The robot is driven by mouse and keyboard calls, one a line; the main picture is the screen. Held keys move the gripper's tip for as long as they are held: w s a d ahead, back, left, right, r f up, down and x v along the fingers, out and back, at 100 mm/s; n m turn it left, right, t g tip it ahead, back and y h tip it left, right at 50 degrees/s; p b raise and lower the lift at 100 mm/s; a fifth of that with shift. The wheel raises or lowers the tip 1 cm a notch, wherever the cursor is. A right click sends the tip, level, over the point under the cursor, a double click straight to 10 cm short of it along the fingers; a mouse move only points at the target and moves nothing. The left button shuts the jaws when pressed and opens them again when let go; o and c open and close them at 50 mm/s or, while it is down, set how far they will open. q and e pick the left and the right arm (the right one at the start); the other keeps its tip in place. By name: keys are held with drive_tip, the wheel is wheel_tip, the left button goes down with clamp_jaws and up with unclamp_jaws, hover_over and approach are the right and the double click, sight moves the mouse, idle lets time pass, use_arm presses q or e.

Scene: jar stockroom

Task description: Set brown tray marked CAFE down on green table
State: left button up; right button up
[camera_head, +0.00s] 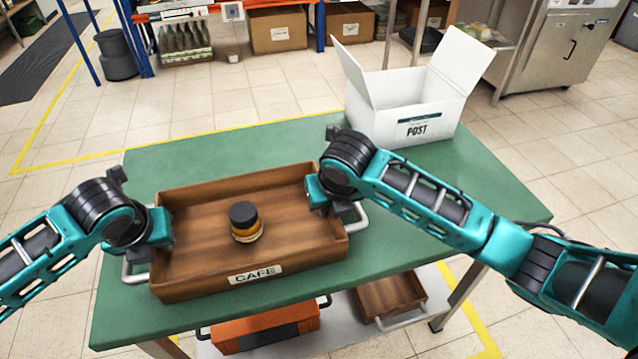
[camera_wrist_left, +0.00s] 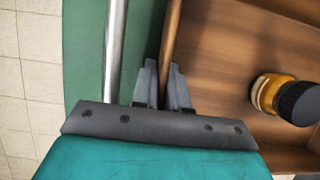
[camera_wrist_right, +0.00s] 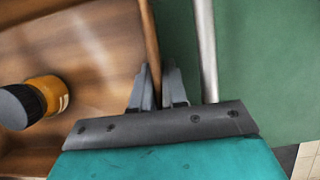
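The brown wooden tray (camera_head: 205,281) with a CAFE label (camera_head: 255,274) is over the front left part of the green table (camera_head: 480,190). It looks level; I cannot tell whether its base touches the tabletop. A jar with a dark lid (camera_head: 245,222) and amber contents stands upright inside it. My left gripper (camera_head: 160,232) is at the tray's left wall, its fingers (camera_wrist_left: 162,85) closed around that wall. My right gripper (camera_head: 322,194) is at the right wall, its fingers (camera_wrist_right: 157,86) closed around it. Metal side handles lie outside both walls.
An open white POST box (camera_head: 415,100) stands on the table's back right. Table is bare between tray and box and at the right. Below are an orange crate (camera_head: 265,328) and another brown tray (camera_head: 390,296). Shelving with cardboard boxes (camera_head: 277,30) stands behind.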

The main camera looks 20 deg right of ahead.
use_arm(q)
drive_tip(key=o, duration=0.4)
use_arm(e)
drive_tip(key=o, duration=0.4)
drive_tip(key=shift+r, duration=0.1)
use_arm(q)
drive_tip(key=shift+r, duration=0.15)
drive_tip(key=v, duration=1.1)
drive_tip(key=shift+s+r, duration=0.2)
drive_tip(key=shift+r, duration=0.15)
use_arm(e)
drive_tip(key=shift+s+r, duration=0.1)
drive_tip(key=shift+r, duration=0.1)
drive_tip(key=v, duration=1.1)
drive_tip(key=shift+s+r, duration=0.2)
drive_tip(key=shift+r, duration=0.05)
use_arm(q)
drive_tip(key=shift+s, duration=0.15)
